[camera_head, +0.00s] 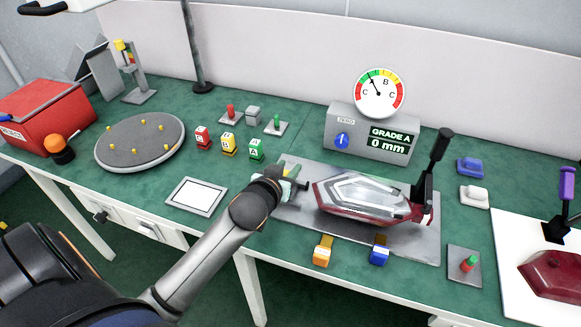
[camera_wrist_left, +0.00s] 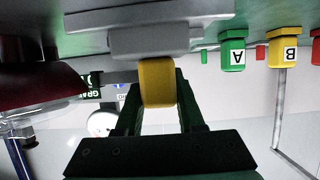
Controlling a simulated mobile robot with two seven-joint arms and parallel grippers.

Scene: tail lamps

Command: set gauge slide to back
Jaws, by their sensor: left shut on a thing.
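The gauge slide shows in the left wrist view as a grey block (camera_wrist_left: 150,38) with a yellow knob (camera_wrist_left: 157,80). A thin grey rod (camera_wrist_left: 122,76) reaches from the knob side toward the red lamp. My left gripper (camera_wrist_left: 155,100) is shut on the yellow knob, one finger on each side. In the head view my left gripper (camera_head: 288,186) is at the left end of the grey fixture plate, beside the clear and red tail lamp (camera_head: 365,199), and hides most of the slide. My right gripper is not clearly in view.
A black-handled lever clamp (camera_head: 430,180) stands at the lamp's right end. The gauge box (camera_head: 350,130) with dial (camera_head: 379,93) reads GRADE A, 0 mm. Lettered blocks (camera_head: 228,144) stand left of the gripper. Orange and blue clips (camera_head: 323,251) lie at the plate's front edge.

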